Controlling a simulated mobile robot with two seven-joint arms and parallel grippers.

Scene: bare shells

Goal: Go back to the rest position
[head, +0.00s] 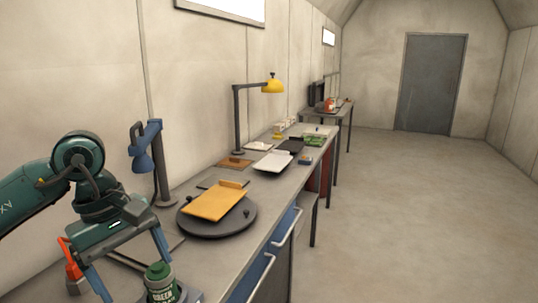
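My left gripper (137,279) comes in from the left, low over the near end of the workbench (225,275). Its two blue fingers are spread wide and point down, with nothing seen gripped between them. A green can (160,284) with a pale lettered label stands by the right fingertip, partly cut off by the bottom edge. I cannot tell whether the finger touches it. My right gripper is not in view.
A red-orange object (71,270) is beside the left finger. A blue lamp (148,160), a dark round turntable (185,222) bearing an orange-yellow board (215,201), and a yellow lamp (272,86) line the bench. Open floor (430,220) lies right, toward a grey door (431,84).

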